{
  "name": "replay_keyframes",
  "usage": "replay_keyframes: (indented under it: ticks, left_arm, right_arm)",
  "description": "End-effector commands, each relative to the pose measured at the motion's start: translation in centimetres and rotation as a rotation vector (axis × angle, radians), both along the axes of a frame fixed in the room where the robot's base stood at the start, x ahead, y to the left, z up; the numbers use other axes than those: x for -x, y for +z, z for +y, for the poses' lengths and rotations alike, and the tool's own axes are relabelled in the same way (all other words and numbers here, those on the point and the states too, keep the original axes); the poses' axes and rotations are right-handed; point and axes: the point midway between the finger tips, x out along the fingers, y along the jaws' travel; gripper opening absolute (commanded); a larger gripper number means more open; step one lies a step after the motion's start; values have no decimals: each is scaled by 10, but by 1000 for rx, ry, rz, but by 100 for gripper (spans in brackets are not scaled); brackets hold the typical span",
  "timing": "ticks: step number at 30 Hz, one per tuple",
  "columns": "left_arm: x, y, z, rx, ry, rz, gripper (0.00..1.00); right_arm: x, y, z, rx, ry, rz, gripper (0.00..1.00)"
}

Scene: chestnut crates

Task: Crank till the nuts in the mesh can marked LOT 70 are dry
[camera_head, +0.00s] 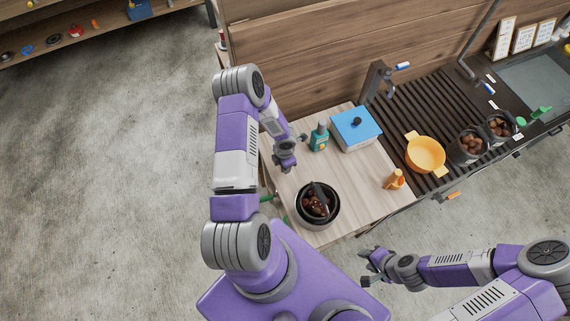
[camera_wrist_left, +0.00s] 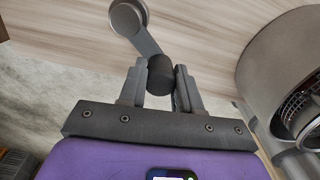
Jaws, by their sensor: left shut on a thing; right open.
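My left gripper (camera_head: 286,161) is at the left edge of the wooden worktop. In the left wrist view it (camera_wrist_left: 160,82) is shut on the dark knob of a grey crank (camera_wrist_left: 143,38), whose arm runs to a round hub. A dark round pot (camera_head: 301,217) with glossy brown nuts (camera_head: 315,208) and a dark bar across it stands at the worktop's front left, below my left gripper in the picture. Two dark cans of nuts, a left one (camera_head: 467,157) and a right one (camera_head: 510,138), stand by the sink. No lot mark is readable. My right gripper (camera_head: 370,264) is open and empty, off the worktop's front.
A teal bottle (camera_head: 319,139), a blue-lidded box (camera_head: 356,130) and an orange bottle (camera_head: 394,181) stand on the worktop (camera_head: 352,184). A yellow two-handled pot (camera_head: 425,154) sits on the dark slatted rack (camera_head: 408,112). The floor to the left is clear.

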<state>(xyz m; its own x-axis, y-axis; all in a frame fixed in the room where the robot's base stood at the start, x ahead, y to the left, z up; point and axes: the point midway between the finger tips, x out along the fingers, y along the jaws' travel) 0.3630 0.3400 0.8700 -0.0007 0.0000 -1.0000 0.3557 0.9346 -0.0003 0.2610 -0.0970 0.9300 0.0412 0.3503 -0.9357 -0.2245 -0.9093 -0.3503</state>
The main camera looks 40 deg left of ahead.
Motion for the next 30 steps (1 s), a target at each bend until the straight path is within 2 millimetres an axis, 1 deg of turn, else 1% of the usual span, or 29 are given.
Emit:
replay_keyframes:
  ticks: [4, 5, 9, 10, 17, 20, 23, 30]
  left_arm:
    - [-2, 1, 2, -3, 2, -6, 0]
    - [-2, 1, 2, -3, 2, -6, 35]
    - [-2, 1, 1, -3, 2, -4, 56]
    - [-2, 1, 1, -2, 2, -4, 59]
    - [-1, 1, 0, -1, 2, -1, 59]
    - [-1, 5, 1, -1, 3, -3, 59]
    - [-1, 18, 1, -2, 4, -4, 59]
    - [-1, 59, 1, -2, 5, -5, 59]
  right_arm:
    - [0, 0, 0, 0, 0, 0, 43]
    - [0, 0, 0, 0, 0, 0, 43]
    - [0, 0, 0, 0, 0, 0, 43]
    - [0, 0, 0, 0, 0, 0, 43]
    - [0, 0, 0, 0, 0, 0, 43]
    - [0, 1, 0, 0, 0, 0, 43]
    - [0, 2, 0, 0, 0, 0, 43]
    - [0, 8, 0, 0, 0, 0, 43]
